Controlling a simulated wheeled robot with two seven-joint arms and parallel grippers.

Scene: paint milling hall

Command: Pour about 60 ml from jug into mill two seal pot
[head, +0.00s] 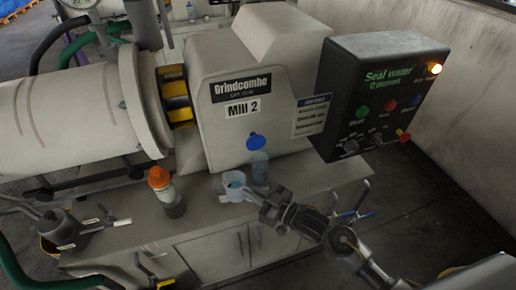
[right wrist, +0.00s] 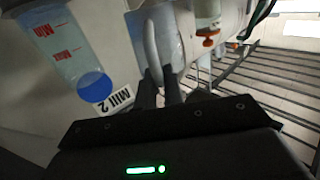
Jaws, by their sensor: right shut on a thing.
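The mill two seal pot (head: 259,166) is a clear cylinder with a blue cap, in front of the "Mill 2" housing. In the right wrist view the pot (right wrist: 65,42) shows red "Min" marks and its blue cap. The jug (head: 233,187) is pale, roughly upright, with blue liquid visible inside, just left of the pot. My right gripper (head: 261,197) is shut on the jug's handle, its fingers (right wrist: 162,86) around it in the wrist view. I cannot tell whether the jug touches the bench. My left gripper is not in view.
An orange-topped bottle (head: 166,192) stands on the bench (head: 200,212) left of the jug. The black seal water panel (head: 385,95) is at the right, with its amber lamp lit. Grey pipework with tags (head: 70,232) is at the left. Bare bench lies between bottle and jug.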

